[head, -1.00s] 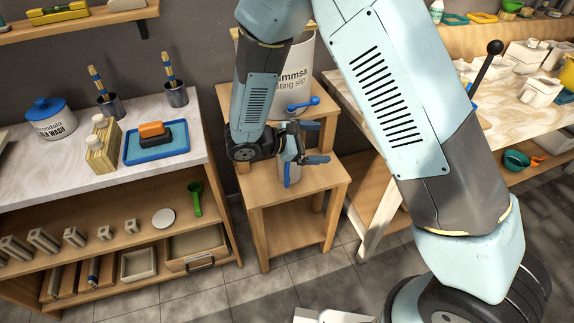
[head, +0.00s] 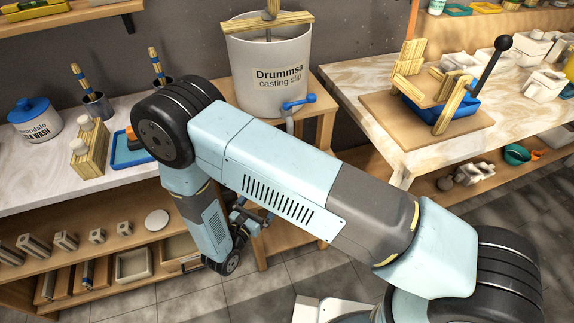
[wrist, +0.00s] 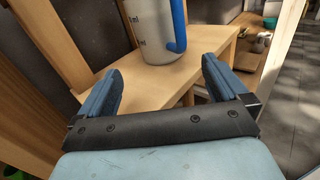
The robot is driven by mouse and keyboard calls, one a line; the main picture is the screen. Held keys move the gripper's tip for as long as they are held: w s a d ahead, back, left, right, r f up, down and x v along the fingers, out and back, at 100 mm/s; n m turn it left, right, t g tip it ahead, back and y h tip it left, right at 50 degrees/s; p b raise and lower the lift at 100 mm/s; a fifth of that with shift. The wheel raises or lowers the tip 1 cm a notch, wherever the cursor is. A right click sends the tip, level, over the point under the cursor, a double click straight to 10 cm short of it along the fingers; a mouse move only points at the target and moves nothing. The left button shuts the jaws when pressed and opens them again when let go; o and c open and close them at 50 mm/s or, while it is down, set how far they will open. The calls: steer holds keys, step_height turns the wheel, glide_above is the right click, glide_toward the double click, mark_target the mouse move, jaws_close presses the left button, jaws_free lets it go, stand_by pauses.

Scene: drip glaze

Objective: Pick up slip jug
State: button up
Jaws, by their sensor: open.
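The slip jug (wrist: 152,28) shows in the wrist view at the top centre. It is pale grey with measuring marks and a blue handle on its right side, and it stands on a wooden surface (wrist: 185,78). Its top is cut off. My gripper (wrist: 160,75) is open and empty, its blue fingers to either side below the jug in the picture. The jug is ahead of the fingers, not between them. In the head view my gripper (head: 252,216) is low beside the wooden stand, partly behind my arm, and the jug is hidden by the arm.
A large casting slip bucket (head: 270,75) with a blue-handled tap (head: 298,103) stands on the stand's upper step. A shelf unit with a marble-like top (head: 30,185) is at left. A workbench (head: 390,105) with a wooden frame and blue tray is at right.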

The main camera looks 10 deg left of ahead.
steer(key=x, duration=1.3)
steer(key=shift+a, duration=0.15)
steer(key=shift+c, duration=0.4)
steer(key=c, duration=1.5)
steer(key=shift+c, duration=0.7)
steer(key=shift+r, duration=0.2)
